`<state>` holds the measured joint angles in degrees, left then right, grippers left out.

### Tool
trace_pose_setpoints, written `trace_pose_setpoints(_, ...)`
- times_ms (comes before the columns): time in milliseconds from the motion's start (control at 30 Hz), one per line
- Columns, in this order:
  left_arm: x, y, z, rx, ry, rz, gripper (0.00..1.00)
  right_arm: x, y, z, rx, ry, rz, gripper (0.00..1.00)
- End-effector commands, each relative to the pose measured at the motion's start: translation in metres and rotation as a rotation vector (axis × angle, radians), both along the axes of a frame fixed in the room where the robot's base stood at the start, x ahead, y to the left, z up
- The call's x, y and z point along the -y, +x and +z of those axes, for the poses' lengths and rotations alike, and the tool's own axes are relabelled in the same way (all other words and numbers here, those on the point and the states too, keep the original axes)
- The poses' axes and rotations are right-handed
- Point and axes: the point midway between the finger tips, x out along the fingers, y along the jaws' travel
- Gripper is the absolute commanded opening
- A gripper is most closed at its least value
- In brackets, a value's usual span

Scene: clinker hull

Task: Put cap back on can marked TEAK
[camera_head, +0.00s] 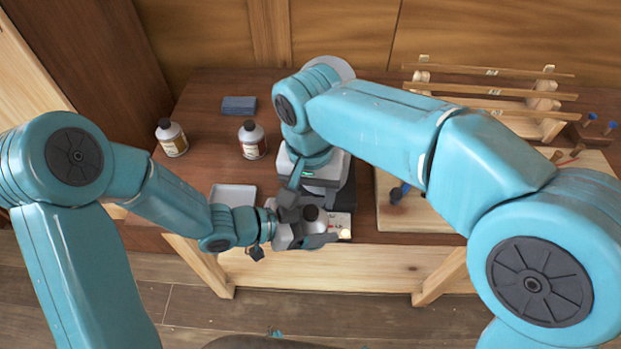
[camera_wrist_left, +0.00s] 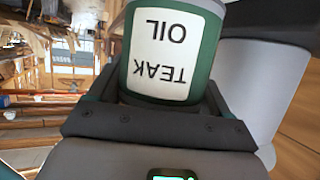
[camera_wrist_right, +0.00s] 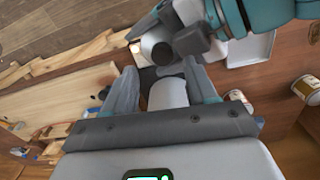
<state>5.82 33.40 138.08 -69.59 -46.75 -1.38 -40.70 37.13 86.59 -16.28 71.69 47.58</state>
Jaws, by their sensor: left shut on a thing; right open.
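My left gripper (camera_head: 300,228) is shut on the can marked TEAK OIL. Its green and white label (camera_wrist_left: 165,50) shows upside down in the left wrist view. In the head view the can (camera_head: 322,223) shows a pale top with a dark round part; I cannot tell if this is a cap or an opening. My right gripper (camera_head: 296,195) is open just beside and behind the can. In the right wrist view a pale cylinder (camera_wrist_right: 168,93) shows between its fingers; I cannot tell if it is gripped or what it is. No loose cap is clearly seen.
Two dark-capped bottles (camera_head: 172,139) (camera_head: 252,140) and a blue-grey block (camera_head: 239,105) stand at the bench's back left. A pale tray (camera_head: 233,194) lies left of the grippers. A wooden rack (camera_head: 545,105) and a board (camera_head: 425,213) fill the right side.

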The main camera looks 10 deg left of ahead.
Motion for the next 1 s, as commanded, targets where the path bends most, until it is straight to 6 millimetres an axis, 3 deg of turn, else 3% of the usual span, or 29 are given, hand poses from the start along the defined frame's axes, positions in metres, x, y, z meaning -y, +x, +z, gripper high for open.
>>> trace_pose_setpoints(600, 0.000, 0.000, 0.001, 0.002, -0.001, 0.001, 0.00, 0.001, 0.001, 0.015, -0.036, 0.021, 1.619, 0.57)
trace_pose_setpoints(800, 0.000, 0.000, 0.001, 0.002, -0.001, 0.000, 0.00, 0.001, 0.001, 0.021, -0.037, 0.025, 1.964, 0.57)
trace_pose_setpoints(1000, 0.000, 0.000, 0.001, 0.002, -0.001, 0.000, 0.00, -0.002, 0.003, 0.029, -0.020, 0.021, 2.069, 0.57)
